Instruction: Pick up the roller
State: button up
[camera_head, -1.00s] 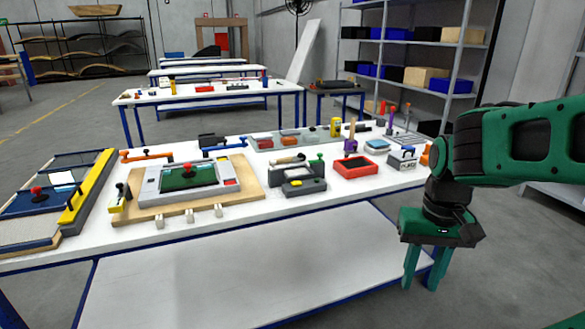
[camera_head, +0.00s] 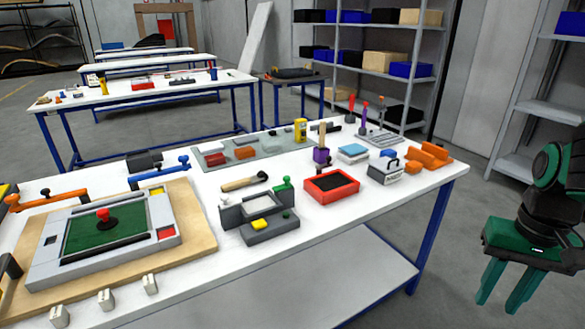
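No thing is plainly recognisable as the roller at this size. A wooden-handled tool (camera_head: 245,183) with a dark end lies behind a grey stand (camera_head: 268,228) on the near white table (camera_head: 330,228); I cannot tell if it is the roller. Several upright-handled tools stand farther back, including a purple one (camera_head: 365,112) and a red one (camera_head: 351,105). My gripper (camera_head: 497,307) is at the right, beyond the table's right end. Its two green fingers point down, apart and empty.
A grey frame with a green panel (camera_head: 112,232) sits on a wooden board at the left. A red tray (camera_head: 331,187), a grey box (camera_head: 385,172) and orange blocks (camera_head: 428,156) stand toward the table's right end. Metal shelves (camera_head: 375,58) stand behind. Floor is clear between table and gripper.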

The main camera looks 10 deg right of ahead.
aim_at(261, 176)
jog(key=u, duration=0.1)
jog(key=i, duration=1.35)
jog(key=u, duration=0.7)
